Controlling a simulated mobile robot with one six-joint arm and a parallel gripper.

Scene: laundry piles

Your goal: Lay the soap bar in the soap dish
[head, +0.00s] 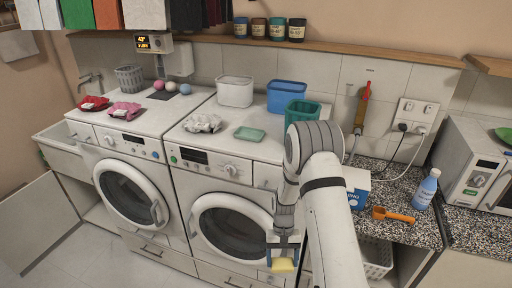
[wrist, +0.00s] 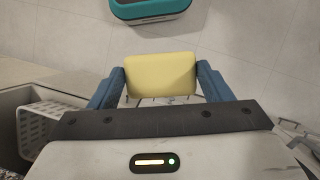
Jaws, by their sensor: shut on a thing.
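My gripper (head: 283,254) is shut on a yellow soap bar (head: 283,265), low in front of the right washing machine. In the wrist view the soap bar (wrist: 161,75) sits between the two blue fingers of my gripper (wrist: 162,82), over pale floor tiles. The green soap dish (head: 249,133) lies on top of the right washing machine, well above and behind my gripper. It looks empty.
On the right machine, a grey-white cloth (head: 203,123) lies left of the dish; a white tub (head: 235,91), blue tub (head: 287,96) and green tub (head: 302,112) stand behind or beside it. A teal thing (wrist: 150,10) in the wrist view is unclear.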

